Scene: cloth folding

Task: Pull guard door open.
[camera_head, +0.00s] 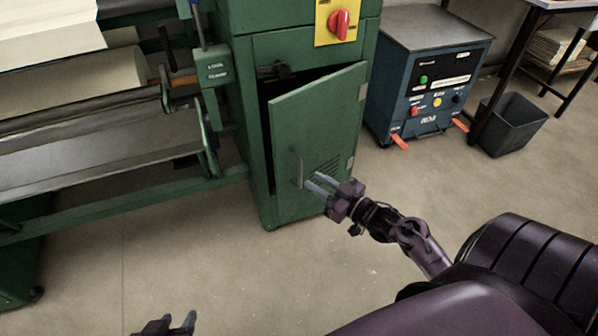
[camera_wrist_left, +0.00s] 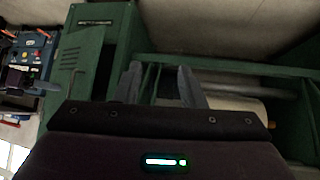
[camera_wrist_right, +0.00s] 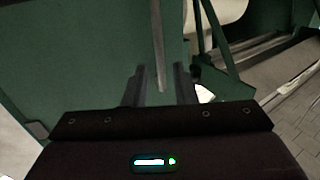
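The green guard door (camera_head: 315,130) on the green cabinet stands partly open, with a dark gap along its left edge. Its vertical bar handle (camera_head: 298,168) is near the left edge, beside a slotted vent. My right gripper (camera_head: 314,184) is open at the door's front, just right of the handle in the head view. In the right wrist view the handle (camera_wrist_right: 158,45) reaches down between the spread fingers (camera_wrist_right: 160,88); I cannot tell whether they touch it. My left gripper (camera_head: 178,324) is open and empty, low at the bottom edge; its parted fingers show in the left wrist view (camera_wrist_left: 160,85).
A red rotary switch (camera_head: 340,23) on a yellow plate sits above the door. A blue control box (camera_head: 430,80) and a black bin (camera_head: 513,123) stand to the right. Green machine rollers and rails (camera_head: 110,185) are at left. The floor in front is clear.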

